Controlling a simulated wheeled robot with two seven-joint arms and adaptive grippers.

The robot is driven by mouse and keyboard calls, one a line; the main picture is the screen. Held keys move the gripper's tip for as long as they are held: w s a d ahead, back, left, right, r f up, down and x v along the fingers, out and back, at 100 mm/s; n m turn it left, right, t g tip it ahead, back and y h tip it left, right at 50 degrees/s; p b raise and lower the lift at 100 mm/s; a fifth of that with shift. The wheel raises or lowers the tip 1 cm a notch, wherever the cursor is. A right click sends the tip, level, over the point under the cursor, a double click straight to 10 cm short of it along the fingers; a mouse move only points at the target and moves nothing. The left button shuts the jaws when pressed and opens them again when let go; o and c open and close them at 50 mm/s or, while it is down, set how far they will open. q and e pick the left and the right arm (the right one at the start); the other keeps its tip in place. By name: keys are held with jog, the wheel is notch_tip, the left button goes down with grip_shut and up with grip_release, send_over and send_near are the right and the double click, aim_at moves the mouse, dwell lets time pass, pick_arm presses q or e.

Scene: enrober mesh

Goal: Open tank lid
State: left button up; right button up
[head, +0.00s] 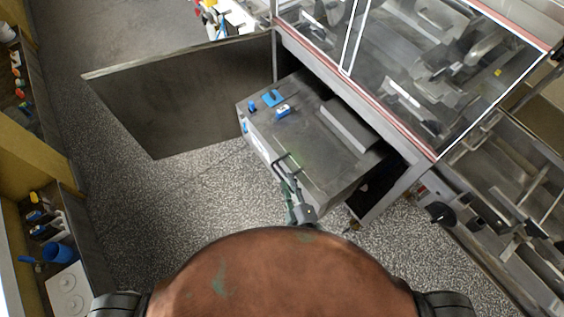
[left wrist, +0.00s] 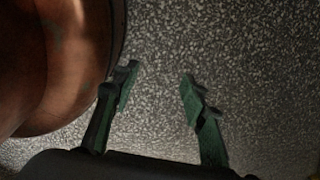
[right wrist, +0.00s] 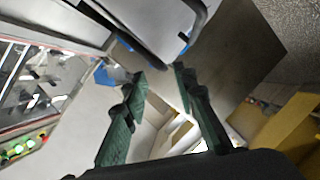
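The grey metal tank (head: 257,152) stands pulled out of the machine, its flat lid (head: 325,150) down. A dark bar handle (head: 284,160) sits at the lid's near edge. It also seems to show as a dark curved bar (right wrist: 197,28) at the top of the right wrist view. My right gripper (head: 289,188) is close to the near side of the tank by this handle. Its fingers (right wrist: 160,78) are apart with nothing between them; contact with the handle cannot be told. My left gripper (left wrist: 158,72) is open and empty over the speckled floor, hidden in the head view.
An open grey door panel (head: 170,95) stands left of the tank. The glass-fronted machine (head: 425,70) rises behind and right. Yellow shelving (head: 35,150) with a blue cup (head: 57,253) runs along the left. Speckled floor (head: 165,200) is clear between shelving and tank.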

aim_at(282, 169)
jog(key=x, duration=0.3)
jog(key=shift+a+r, duration=0.1)
jog(key=shift+r, duration=0.05)
jog(key=x, duration=0.3)
jog(key=shift+w+a, duration=0.25)
jog(key=shift+w+f, duration=0.15)
jog(key=shift+f, duration=0.05)
jog(key=shift+c, duration=1.9)
jog(key=c, duration=0.3)
grip_shut()
pick_arm(q)
jog(key=s, duration=0.3)
jog(key=shift+s+a, duration=0.1)
jog(key=shift+a, duration=0.1)
